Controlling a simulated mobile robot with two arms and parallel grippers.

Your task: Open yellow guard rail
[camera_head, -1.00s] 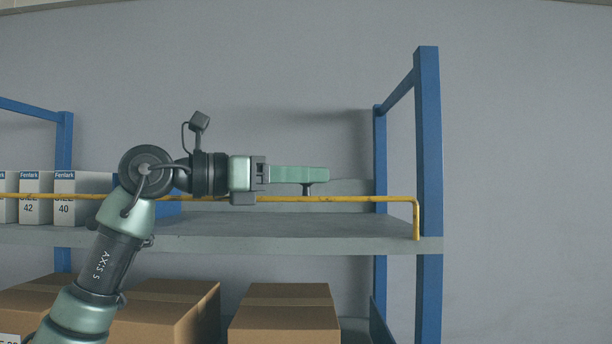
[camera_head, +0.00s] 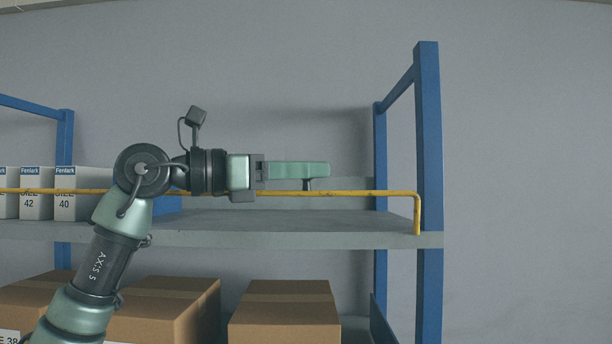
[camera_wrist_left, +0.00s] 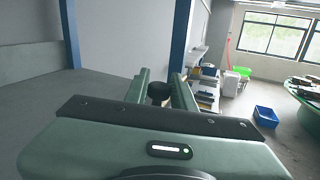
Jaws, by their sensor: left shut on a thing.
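The yellow guard rail (camera_head: 365,193) runs level along the front of the upper shelf. Its right end bends down to the shelf edge by the blue post. My left gripper (camera_head: 308,171) is level with the rail's right half, just above it, and points right. A black knob (camera_head: 308,184) shows under the fingertips, right above the rail. In the left wrist view the same dark knob (camera_wrist_left: 159,91) sits between the two green fingers of my left gripper (camera_wrist_left: 162,88), which is shut on it. My right gripper is not in view.
The upper shelf (camera_head: 340,238) is bare on the right; white boxes (camera_head: 80,190) stand at its left. Brown cartons (camera_head: 285,320) fill the lower shelf. A blue post (camera_head: 428,130) stands at the right end. The left wrist view shows a blue bin (camera_wrist_left: 266,117) on the floor.

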